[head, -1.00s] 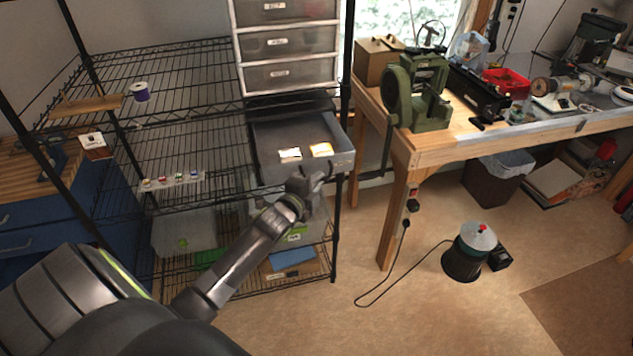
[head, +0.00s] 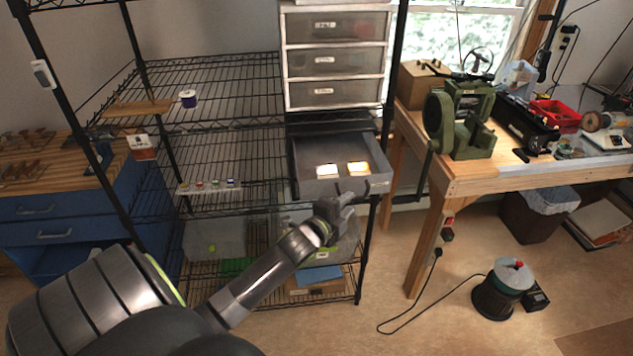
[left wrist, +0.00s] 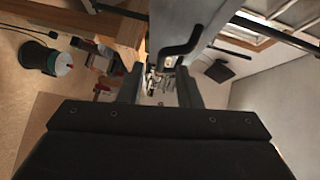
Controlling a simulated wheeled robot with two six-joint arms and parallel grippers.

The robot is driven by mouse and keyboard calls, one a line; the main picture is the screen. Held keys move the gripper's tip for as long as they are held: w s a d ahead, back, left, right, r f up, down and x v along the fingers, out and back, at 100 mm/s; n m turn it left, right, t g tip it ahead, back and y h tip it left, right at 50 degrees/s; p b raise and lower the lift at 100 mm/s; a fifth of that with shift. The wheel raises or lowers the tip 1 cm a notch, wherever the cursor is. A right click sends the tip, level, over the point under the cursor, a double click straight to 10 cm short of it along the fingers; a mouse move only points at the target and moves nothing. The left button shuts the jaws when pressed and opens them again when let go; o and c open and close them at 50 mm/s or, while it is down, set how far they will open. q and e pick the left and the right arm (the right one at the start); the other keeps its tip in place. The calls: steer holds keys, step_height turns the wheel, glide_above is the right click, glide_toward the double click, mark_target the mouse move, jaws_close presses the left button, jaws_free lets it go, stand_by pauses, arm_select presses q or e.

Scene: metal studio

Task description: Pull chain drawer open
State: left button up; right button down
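A grey drawer (head: 312,189) in the black rack, below the stacked clear drawers, stands pulled out. Two small bright pale pieces (head: 343,169) lie inside it. I cannot read a chain label on it. My left gripper (head: 341,204) is just below and in front of the drawer's front wall. In the left wrist view its two fingers (left wrist: 160,92) are apart with nothing held between them. I cannot tell whether a finger touches the drawer front. My right gripper is not in view.
Closed labelled drawers (head: 335,62) stand above. The rack's upright post (head: 372,235) is close to the gripper's right. A wooden bench (head: 470,182) with a green machine (head: 462,115) stands to the right. A dark canister (head: 498,292) with a cable sits on the open floor.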

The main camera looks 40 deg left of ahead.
arm_select(q)
steer(key=s+d+r+b, duration=0.1)
steer(key=s+r+b, duration=0.1)
steer(key=s, duration=1.2)
steer(key=shift+s+b, duration=0.25)
steer(key=shift+b, duration=0.25)
steer(key=s+a+f+n+g+y, duration=0.1)
steer(key=s+a+f+n+g, duration=0.15)
steer(key=f, duration=0.85)
steer(key=s+a+f+n+g, duration=0.1)
steer(key=s+f+n+g, duration=0.2)
steer(key=f, duration=0.9)
steer(key=s+a+f+n+g+y, duration=0.1)
steer(key=s+a+f+n+g, duration=0.15)
steer(key=f, duration=0.85)
steer(key=s+d+f+n+g+h, duration=0.1)
steer(key=s+d+f+n+g, duration=0.2)
steer(key=s+f, duration=0.7)
steer(key=s+d+f+n+g+h+b, duration=0.1)
steer(key=s+d+f+n+g, duration=0.3)
steer(key=s, duration=1.2)
steer(key=d+f+n, duration=0.1)
steer(key=d+f, duration=0.3)
steer(key=f, duration=0.2)
steer(key=shift+s+d+f, duration=0.2)
steer(key=shift+d+f, duration=0.1)
steer(key=shift+f, duration=0.05)
